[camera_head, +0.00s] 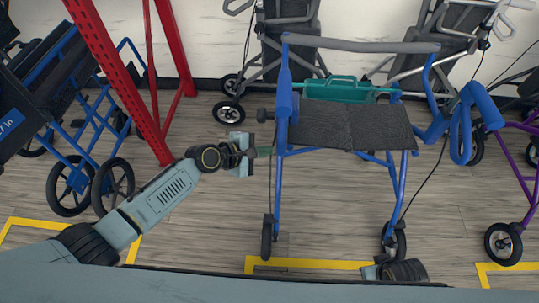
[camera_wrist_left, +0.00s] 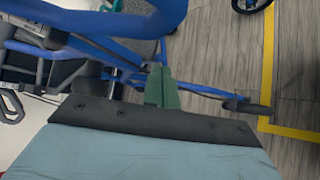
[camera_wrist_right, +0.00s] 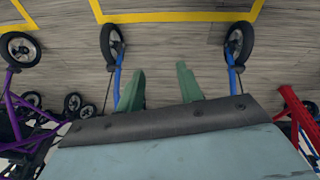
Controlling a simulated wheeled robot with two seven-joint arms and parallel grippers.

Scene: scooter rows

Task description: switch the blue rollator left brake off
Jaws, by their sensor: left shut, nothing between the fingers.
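The blue rollator (camera_head: 284,160) stands upright on the floor, with a dark seat (camera_head: 352,126) and a grey back bar. A dark knob-like part (camera_head: 265,115) sticks out beside its left upright; I cannot tell whether it belongs to the brake. My left gripper (camera_head: 264,152) is shut and empty, just left of that upright and below the knob. In the left wrist view its green fingers (camera_wrist_left: 162,88) are together in front of the blue frame (camera_wrist_left: 100,50); contact is unclear. My right gripper (camera_wrist_right: 160,86) is open and empty in the right wrist view. The brake's setting cannot be made out.
A blue wheelchair (camera_head: 75,150) is at the left, a purple-framed walker (camera_head: 520,165) at the right, and grey rollators (camera_head: 285,50) behind. Yellow lines (camera_head: 310,264) mark the floor.

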